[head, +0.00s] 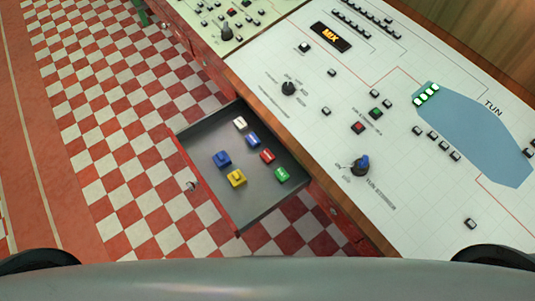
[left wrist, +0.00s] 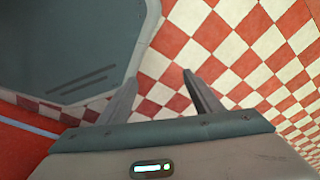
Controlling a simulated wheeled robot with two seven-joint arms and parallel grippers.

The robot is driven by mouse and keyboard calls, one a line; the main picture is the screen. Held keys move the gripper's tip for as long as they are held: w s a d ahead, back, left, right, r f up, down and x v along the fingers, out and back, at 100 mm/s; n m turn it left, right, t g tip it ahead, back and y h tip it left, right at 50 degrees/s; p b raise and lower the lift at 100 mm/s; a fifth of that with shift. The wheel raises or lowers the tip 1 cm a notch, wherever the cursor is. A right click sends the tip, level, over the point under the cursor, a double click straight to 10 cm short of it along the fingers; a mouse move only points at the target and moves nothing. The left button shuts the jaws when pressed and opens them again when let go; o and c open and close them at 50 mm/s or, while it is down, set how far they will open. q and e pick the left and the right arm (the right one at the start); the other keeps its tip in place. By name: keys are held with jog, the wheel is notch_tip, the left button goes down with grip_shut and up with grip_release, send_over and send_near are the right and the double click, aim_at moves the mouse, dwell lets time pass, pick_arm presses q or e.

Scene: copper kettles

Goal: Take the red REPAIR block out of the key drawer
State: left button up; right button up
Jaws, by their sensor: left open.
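The key drawer (head: 205,131) is pulled open from the console, in the middle of the head view. The red block (head: 268,156) lies inside it, with the blue block (head: 253,139) on one side and the green block (head: 282,174) on the other. Its lettering is too small to read. My left gripper (left wrist: 158,82) is open and empty in the left wrist view, above the checkered floor. No block shows between its fingers. Neither gripper shows in the head view.
A white block (head: 240,123), another blue block (head: 222,159) and a yellow block (head: 237,178) also lie in the drawer. The console panel (head: 300,122) with knobs and buttons borders it at right. Checkered floor (head: 110,140) is clear at left.

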pick_arm(q)
jog(key=w+d+r+p, duration=0.1)
jog(key=w+r, duration=0.2)
jog(key=r, duration=0.3)
jog(key=w+r+t, duration=0.1)
jog(key=w+r, duration=0.3)
jog(key=r, duration=0.3)
jog(key=w+d+r+p, duration=0.1)
jog(key=w+r, duration=0.2)
jog(key=r, duration=0.3)
notch_tip(320, 180, up, 22)
jog(key=d+t+p, duration=0.1)
jog(key=w+d+r+m+h, duration=0.2)
jog(key=w+d, duration=0.4)
jog(key=w, duration=0.3)
jog(key=w+d+r+m+h, duration=0.2)
jog(key=w+d+r+m, duration=0.3)
jog(key=w, duration=0.4)
jog(key=shift+d+m+h, duration=0.3)
jog(key=shift+d+m, duration=0.4)
jog(key=shift+d, duration=0.25)
jog(key=shift+w, duration=0.1)
jog(key=shift+f+p, duration=0.15)
jog(key=shift+p, duration=0.15)
